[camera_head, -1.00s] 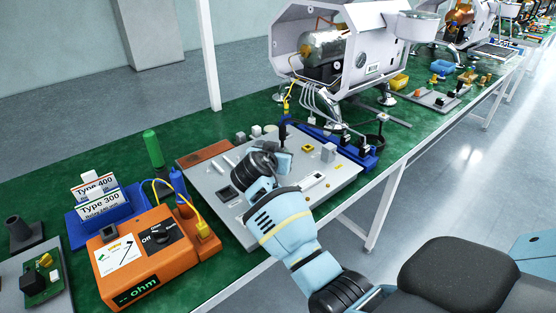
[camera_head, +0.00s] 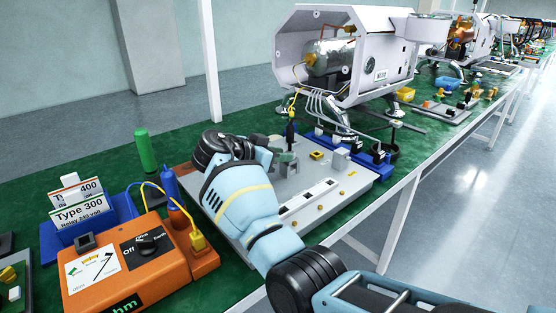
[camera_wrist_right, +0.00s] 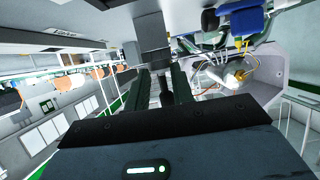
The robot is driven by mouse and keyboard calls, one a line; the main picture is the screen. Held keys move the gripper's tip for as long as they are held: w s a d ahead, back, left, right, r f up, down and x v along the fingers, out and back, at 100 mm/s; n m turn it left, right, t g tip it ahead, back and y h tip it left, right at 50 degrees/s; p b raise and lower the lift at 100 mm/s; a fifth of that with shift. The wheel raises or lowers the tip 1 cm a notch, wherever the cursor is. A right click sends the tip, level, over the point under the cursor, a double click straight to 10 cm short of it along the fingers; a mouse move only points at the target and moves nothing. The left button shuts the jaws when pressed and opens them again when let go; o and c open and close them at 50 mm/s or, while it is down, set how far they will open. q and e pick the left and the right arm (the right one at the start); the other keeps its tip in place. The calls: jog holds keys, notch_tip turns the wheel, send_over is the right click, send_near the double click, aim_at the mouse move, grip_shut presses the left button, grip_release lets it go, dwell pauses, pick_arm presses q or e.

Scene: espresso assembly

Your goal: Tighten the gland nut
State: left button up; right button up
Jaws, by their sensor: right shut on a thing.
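My right gripper (camera_head: 282,158) is low over the grey plate (camera_head: 350,180) on the bench, partly hidden by my own wrist. In the right wrist view its two dark fingers (camera_wrist_right: 162,75) are close together, with a grey block-like part (camera_wrist_right: 152,32) at their tips. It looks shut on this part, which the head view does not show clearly. I cannot make out for sure which piece is the gland nut. A small yellow part (camera_head: 317,155) sits on the plate to the right of the gripper. My left gripper is not in view.
An orange ohm meter (camera_head: 125,285) stands left of the plate, beside a green cylinder (camera_head: 145,150) and blue Type 300/400 label holders (camera_head: 122,207). The open white espresso machine (camera_head: 380,65) stands behind, with a blue rack (camera_head: 372,160) before it. The green bench's front edge is near.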

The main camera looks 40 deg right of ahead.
jog(key=shift+d, duration=0.15)
jog(key=o, duration=0.7)
jog(key=shift+o, duration=0.2)
jog(key=v, duration=0.7)
jog(key=shift+a+r, duration=0.15)
jog(key=shift+a, duration=0.15)
